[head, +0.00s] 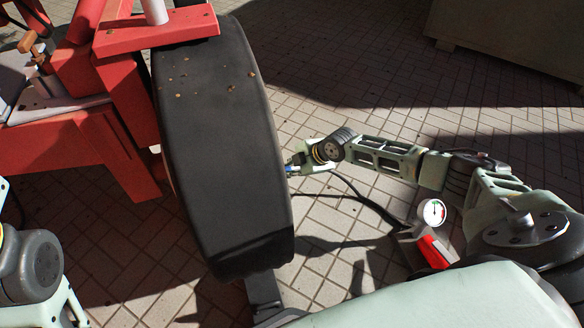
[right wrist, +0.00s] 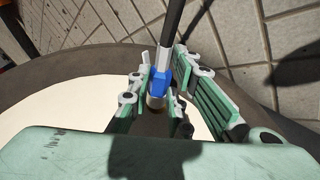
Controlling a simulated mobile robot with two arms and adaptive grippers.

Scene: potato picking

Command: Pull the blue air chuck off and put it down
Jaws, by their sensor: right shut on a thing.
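The blue air chuck (right wrist: 158,82) sits between the fingers of my right gripper (right wrist: 158,98) in the right wrist view, with a dark hose running up from its metal end. In the head view the chuck (head: 291,169) is a small blue spot at the right side of the big black tire (head: 215,130). My right gripper (head: 298,163) is shut on it there, close to the wheel. Whether the chuck still sits on a valve is hidden. My left arm shows only in part at the lower left; its gripper is out of view.
A red inflator handle (head: 433,251) with a round white gauge (head: 432,212) is below my right arm, with the black hose running toward the chuck. A red machine frame (head: 120,130) stands left of the tire. The paved floor (head: 340,235) right of the tire is partly clear.

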